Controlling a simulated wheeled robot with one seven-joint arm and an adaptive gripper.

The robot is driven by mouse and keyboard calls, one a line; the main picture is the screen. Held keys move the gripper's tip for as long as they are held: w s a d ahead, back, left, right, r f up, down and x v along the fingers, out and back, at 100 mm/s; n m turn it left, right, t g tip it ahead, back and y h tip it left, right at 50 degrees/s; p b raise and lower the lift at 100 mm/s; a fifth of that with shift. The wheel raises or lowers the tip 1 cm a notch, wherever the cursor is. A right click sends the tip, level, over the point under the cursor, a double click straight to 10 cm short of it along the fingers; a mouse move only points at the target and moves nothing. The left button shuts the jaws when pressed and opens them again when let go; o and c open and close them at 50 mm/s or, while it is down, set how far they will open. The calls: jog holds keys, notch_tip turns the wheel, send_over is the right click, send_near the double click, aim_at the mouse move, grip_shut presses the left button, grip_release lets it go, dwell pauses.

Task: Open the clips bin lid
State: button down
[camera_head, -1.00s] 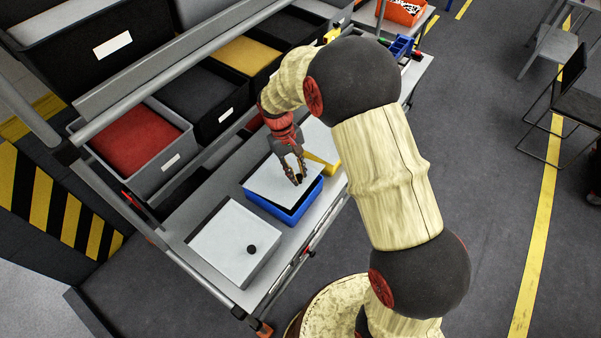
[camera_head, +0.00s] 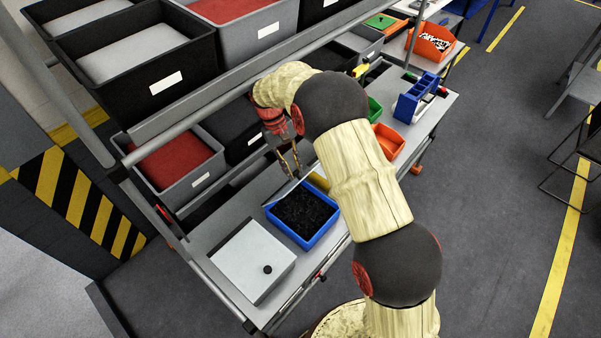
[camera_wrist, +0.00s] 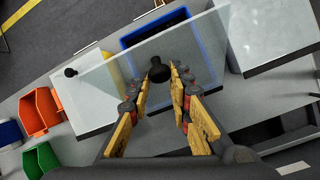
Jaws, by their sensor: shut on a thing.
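The blue bin (camera_head: 322,236) stands uncovered on the bench, and small dark pieces (camera_head: 301,211) fill it. Its pale lid (camera_wrist: 195,55) is raised and looks see-through in the wrist view, with the blue bin (camera_wrist: 126,42) behind it. In the head view the lid is a thin, almost edge-on line at the bin's back edge. My gripper (camera_head: 290,172) is above that back edge. In the wrist view my gripper (camera_wrist: 161,73) has its fingers on either side of the lid's black knob (camera_wrist: 158,70) and is shut on it.
A white-lidded bin (camera_head: 250,258) with a black knob stands to the left. A yellow bin (camera_head: 319,182) is close on the right, partly behind my arm. Orange (camera_head: 392,138) and green (camera_head: 374,108) bins and a blue rack (camera_head: 412,103) stand farther along. Shelf bins overhang the back.

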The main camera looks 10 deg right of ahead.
jog(key=shift+w+a+f, duration=0.15)
jog(key=shift+w+a, duration=0.15)
jog(key=shift+a, duration=0.25)
jog(key=c, duration=2.1)
grip_release()
jog(key=shift+o, duration=1.3)
jog(key=shift+a, duration=0.2)
jog(key=shift+o, duration=1.1)
jog(key=shift+d, duration=0.1)
